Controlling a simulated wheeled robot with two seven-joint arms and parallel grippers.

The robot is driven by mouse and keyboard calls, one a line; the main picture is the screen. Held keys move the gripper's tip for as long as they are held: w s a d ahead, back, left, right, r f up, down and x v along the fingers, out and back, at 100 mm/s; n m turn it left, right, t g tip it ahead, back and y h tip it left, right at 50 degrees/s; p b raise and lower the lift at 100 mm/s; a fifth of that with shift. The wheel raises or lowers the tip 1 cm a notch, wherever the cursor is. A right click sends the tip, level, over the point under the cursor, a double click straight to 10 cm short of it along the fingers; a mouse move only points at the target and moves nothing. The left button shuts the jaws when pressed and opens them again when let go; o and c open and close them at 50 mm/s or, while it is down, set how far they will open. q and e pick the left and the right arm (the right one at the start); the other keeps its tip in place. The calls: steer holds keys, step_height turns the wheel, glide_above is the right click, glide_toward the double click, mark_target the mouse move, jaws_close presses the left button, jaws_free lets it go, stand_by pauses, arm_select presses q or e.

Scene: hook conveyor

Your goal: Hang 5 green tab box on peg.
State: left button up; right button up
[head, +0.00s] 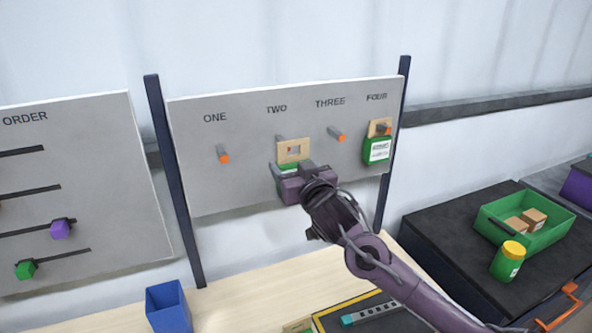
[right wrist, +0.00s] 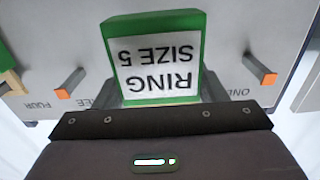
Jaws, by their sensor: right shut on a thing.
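A green box with a tan tab (head: 293,151) is at position TWO of the pegboard (head: 240,190). Its label reads "RING SIZE 5", upside down in the right wrist view (right wrist: 155,70). My right gripper (head: 286,180) is shut on this box, below its tab. The grey peg of TWO (head: 280,138) shows just above the tab; I cannot tell whether it passes through the tab's hole. Another green tab box (head: 377,150) hangs on the peg at FOUR. My left gripper is not in view.
Bare orange-tipped pegs stick out at ONE (head: 222,155) and THREE (head: 337,134), on either side of the held box. Dark posts flank the board. A blue bin (head: 168,306) stands on the table below. At right are a green crate (head: 546,238) and a yellow-lidded green jar (head: 507,265).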

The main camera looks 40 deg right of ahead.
steer(key=f+x, duration=0.1)
steer(key=x, duration=0.6)
stand_by(0.7)
stand_by(0.6)
steer(key=o, duration=1.1)
steer(key=shift+o, duration=0.2)
steer(key=shift+f, duration=0.1)
